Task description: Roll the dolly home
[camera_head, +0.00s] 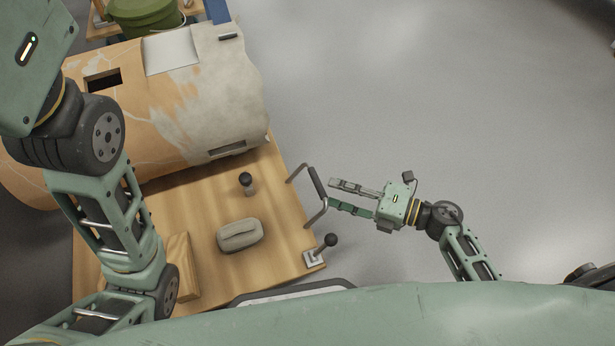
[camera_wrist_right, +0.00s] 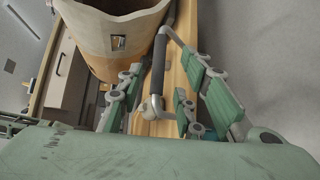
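The dolly (camera_head: 285,235) is a wooden deck with a large cream and orange vessel (camera_head: 215,100) lying on it. Its handle (camera_head: 318,183), a dark grip on a grey metal frame, stands out from the deck's right edge. My right gripper (camera_head: 332,196) is open and empty, with its fingertips just right of the handle. In the right wrist view the handle's dark grip (camera_wrist_right: 158,65) lies beyond and between the spread fingers; I see no contact. My left arm crosses the left side of the head view, and its fingers are out of frame.
A beige pad (camera_head: 240,235), a black-knobbed post (camera_head: 246,182) and a wooden block (camera_head: 182,265) are on the deck. A black-knobbed lever (camera_head: 328,242) stands on its near right corner. A green bucket (camera_head: 145,15) is at the back. Grey floor (camera_head: 430,90) to the right is clear.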

